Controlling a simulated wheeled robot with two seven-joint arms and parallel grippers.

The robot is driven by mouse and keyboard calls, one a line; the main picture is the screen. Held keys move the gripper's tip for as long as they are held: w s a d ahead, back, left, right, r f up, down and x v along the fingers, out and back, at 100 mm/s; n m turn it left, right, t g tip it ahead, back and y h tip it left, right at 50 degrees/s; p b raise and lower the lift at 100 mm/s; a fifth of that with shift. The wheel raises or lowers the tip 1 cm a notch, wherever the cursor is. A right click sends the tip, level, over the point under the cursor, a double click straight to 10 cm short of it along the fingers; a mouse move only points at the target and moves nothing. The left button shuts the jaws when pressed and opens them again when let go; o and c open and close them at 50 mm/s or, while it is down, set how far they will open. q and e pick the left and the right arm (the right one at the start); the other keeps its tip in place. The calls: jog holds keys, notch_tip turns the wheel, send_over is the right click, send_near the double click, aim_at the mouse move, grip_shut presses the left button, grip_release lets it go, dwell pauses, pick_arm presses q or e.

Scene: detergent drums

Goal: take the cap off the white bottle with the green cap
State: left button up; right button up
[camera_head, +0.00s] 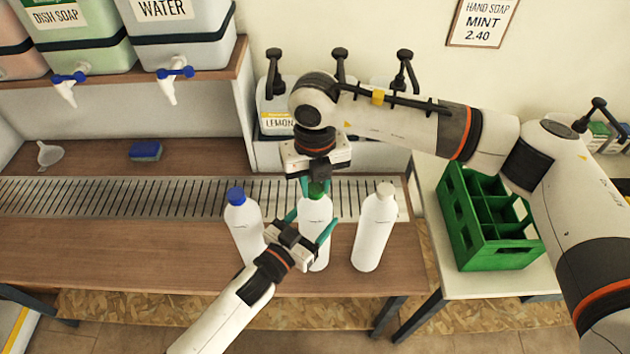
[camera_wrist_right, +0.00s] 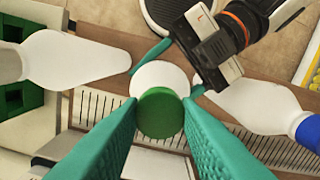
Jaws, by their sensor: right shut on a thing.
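The white bottle (camera_head: 318,258) with the green cap (camera_head: 317,189) stands upright on the wooden counter, between two other bottles. My right gripper (camera_head: 316,184) comes from above and is shut on the green cap, which shows between its teal fingers in the right wrist view (camera_wrist_right: 160,113). The cap is at the top of the bottle; I cannot tell whether there is a gap under it. My left gripper (camera_head: 310,224) comes from the front, with its teal fingers on both sides of the bottle's body, shut on it. The fingers hide part of the bottle.
A white bottle with a blue cap (camera_head: 243,226) stands to the left, and a bottle with a white cap (camera_head: 375,229) to the right. A metal drain grate (camera_head: 130,197) runs behind them. A green crate (camera_head: 490,216) stands on the right table. A blue sponge (camera_head: 145,150) lies back left.

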jog(key=n, duration=1.9)
jog(key=shift+n, duration=0.4)
jog(key=n, duration=1)
jog(key=shift+r+n, duration=0.1)
jog(key=shift+n, duration=0.2)
jog(key=n, duration=1.1)
jog(key=shift+n, duration=0.3)
jog(key=shift+r, duration=0.2)
